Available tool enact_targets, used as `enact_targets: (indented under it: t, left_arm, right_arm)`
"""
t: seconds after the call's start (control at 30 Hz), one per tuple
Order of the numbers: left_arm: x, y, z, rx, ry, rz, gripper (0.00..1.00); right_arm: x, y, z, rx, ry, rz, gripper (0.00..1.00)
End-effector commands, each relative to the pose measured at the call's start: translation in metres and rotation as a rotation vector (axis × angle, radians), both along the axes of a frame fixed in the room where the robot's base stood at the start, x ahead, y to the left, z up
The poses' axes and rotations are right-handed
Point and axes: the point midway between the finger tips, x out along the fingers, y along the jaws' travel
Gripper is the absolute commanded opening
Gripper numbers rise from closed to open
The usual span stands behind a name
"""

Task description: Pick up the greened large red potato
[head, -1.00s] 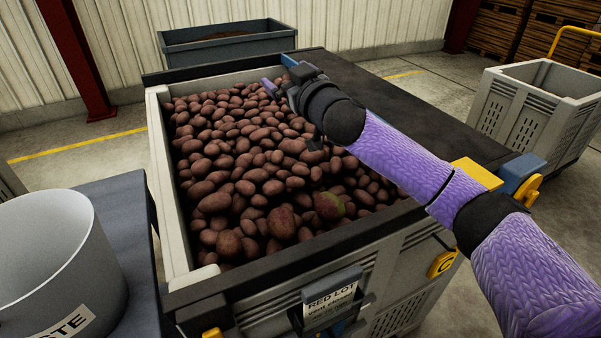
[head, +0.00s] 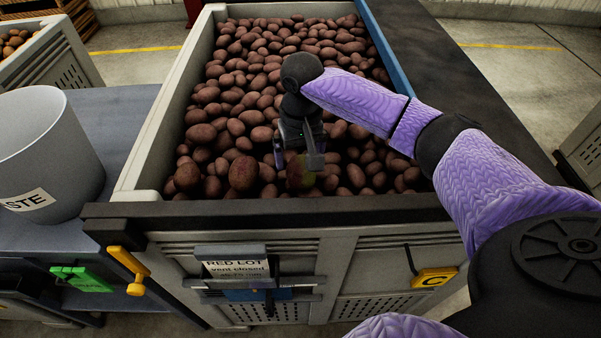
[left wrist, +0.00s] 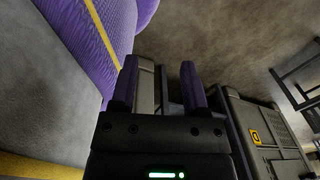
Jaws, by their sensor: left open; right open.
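The greened large red potato (head: 300,173) lies near the front edge of the red-lot crate (head: 135,178), with a greenish patch on its skin. It is partly hidden by my right gripper (head: 297,158) in the head view. That gripper is open and points down, its fingers at the potato's upper part; I cannot tell whether they touch it. Another large red potato (head: 243,173) lies to its left. My left gripper (left wrist: 159,82) shows in the left wrist view, open with nothing between its fingers, away from the potatoes.
Many smaller red potatoes (head: 250,80) fill the crate around the gripper. The crate's dark front rim (head: 350,208) is close to it. A grey bin marked "STE" (head: 45,160) stands on a table at left. A dark surface (head: 450,90) borders the crate at right.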

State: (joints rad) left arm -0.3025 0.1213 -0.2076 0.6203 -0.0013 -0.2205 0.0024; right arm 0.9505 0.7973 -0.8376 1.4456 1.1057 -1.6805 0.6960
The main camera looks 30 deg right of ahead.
Motion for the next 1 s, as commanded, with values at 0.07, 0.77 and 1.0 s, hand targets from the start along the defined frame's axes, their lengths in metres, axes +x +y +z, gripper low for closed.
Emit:
enact_targets:
  t: [0.07, 0.77, 1.0]
  left_arm:
    - [-0.003, 0.005, -0.010, 0.009, 0.009, -0.002, 0.59]
    - [-0.028, 0.017, -0.029, 0.032, 0.063, 0.001, 0.59]
    - [-0.023, 0.017, -0.029, 0.030, 0.056, -0.003, 0.59]
  right_arm:
    - [0.000, -0.001, -0.017, -0.001, 0.002, 0.000, 1.00]
    - [-0.001, -0.002, -0.057, -0.002, -0.004, 0.000, 0.45]
    - [-0.001, -0.002, -0.057, -0.002, -0.005, 0.000, 0.14]
